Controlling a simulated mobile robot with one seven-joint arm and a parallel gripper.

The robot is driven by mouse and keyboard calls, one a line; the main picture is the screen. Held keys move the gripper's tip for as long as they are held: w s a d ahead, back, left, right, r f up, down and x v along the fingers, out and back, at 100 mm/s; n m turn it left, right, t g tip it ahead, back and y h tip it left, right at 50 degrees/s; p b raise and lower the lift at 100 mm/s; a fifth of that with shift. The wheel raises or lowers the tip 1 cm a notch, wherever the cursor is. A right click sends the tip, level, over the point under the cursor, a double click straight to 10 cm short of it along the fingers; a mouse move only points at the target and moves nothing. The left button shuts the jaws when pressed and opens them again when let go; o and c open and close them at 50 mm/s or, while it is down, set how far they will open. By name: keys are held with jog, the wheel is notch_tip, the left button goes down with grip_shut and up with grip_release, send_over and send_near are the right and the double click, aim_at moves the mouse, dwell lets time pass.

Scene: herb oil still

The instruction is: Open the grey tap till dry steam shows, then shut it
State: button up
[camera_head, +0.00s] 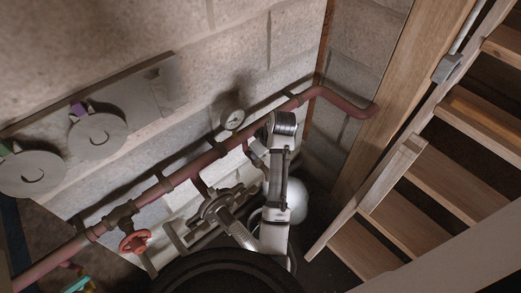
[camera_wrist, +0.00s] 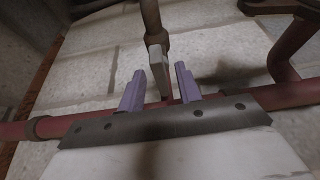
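In the wrist view, the grey tap (camera_wrist: 158,66) shows as a flat grey piece on a brownish pipe stub, close to the red pipe. My gripper (camera_wrist: 158,80) has two purple fingers, apart, one on each side of the tap's near end. A gap shows on both sides, so the fingers look open and not pressed on it. In the head view, my arm stands in front of the red pipe (camera_head: 203,160). My fingertips are hidden there, and I cannot make out the tap clearly. No steam shows in either view.
A red handwheel (camera_head: 135,241) is at lower left. Two grey discs (camera_head: 97,135) are on the wall panel at left. Wooden stairs (camera_head: 437,187) fill the right side. A block wall stands close behind the pipe.

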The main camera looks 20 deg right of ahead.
jog(key=p+v, duration=0.5)
jog(key=v, duration=0.8)
jog(key=shift+r, duration=0.35)
jog(key=shift+s, duration=0.15)
